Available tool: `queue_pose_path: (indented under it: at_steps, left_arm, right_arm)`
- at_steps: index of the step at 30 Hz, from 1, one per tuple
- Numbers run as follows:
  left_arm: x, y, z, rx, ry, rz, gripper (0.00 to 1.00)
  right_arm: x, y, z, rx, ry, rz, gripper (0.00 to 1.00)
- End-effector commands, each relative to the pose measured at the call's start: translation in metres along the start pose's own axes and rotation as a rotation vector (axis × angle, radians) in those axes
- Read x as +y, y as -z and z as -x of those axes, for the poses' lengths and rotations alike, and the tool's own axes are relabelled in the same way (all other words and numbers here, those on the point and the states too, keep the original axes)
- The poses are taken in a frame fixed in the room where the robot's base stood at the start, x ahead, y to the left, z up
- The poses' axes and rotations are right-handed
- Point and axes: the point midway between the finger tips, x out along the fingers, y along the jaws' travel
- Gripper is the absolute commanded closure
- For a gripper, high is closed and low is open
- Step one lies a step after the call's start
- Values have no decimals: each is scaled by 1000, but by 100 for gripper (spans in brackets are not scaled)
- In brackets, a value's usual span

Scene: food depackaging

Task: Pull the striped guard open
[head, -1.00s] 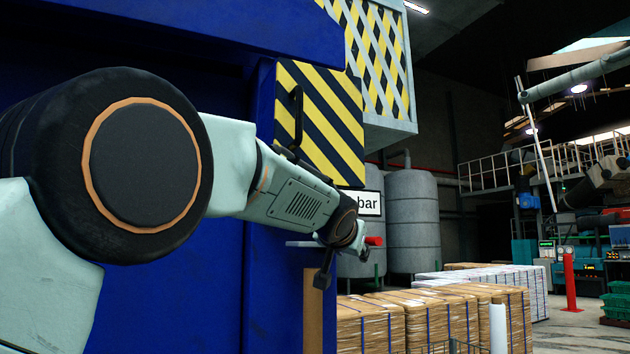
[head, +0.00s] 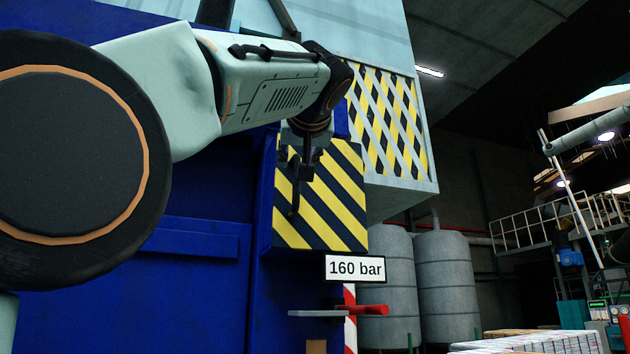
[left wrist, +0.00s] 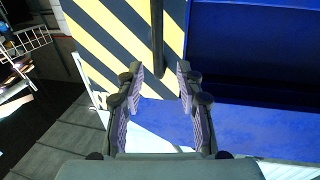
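The striped guard (head: 340,205) is a yellow-and-black panel on the blue machine's right side. It also fills the upper left of the left wrist view (left wrist: 112,42). Its dark upright bar handle (head: 295,200) is partly hidden by my gripper in the head view. My left gripper (head: 300,170) is in front of the guard, at the handle. In the left wrist view, the two fingers (left wrist: 160,78) are apart, with the handle's end (left wrist: 157,40) between the fingertips in the picture. I cannot tell whether they touch it. My right gripper is not in view.
The blue machine body (head: 200,270) is left of the guard. A lattice-striped cage (head: 395,120) is above right. Below are a "160 bar" sign (head: 355,268), a red handle (head: 370,310) and a grey ledge (head: 318,313). Grey tanks (head: 445,285) stand behind.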

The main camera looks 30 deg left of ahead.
Motion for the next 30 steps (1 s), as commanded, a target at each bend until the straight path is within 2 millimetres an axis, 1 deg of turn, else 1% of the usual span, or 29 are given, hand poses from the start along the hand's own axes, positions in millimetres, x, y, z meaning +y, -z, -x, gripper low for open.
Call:
queue_pose_path:
  at_steps: [1, 7, 16, 22, 25, 30]
  left_arm:
    - [0, 2, -4, -2, 0, -1, 63]
    - [1, 4, -25, -3, -3, -4, 63]
    - [4, 3, -48, -3, -4, -4, 63]
    - [6, 1, -68, -1, -5, -4, 63]
    - [5, 1, -73, -1, -4, -3, 63]
    - [5, 0, -74, 0, -5, -3, 63]
  right_arm:
    - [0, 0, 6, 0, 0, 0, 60]
    - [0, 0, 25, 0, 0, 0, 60]
    - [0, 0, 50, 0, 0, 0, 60]
    - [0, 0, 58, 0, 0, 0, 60]
    - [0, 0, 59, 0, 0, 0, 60]
    - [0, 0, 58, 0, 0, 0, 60]
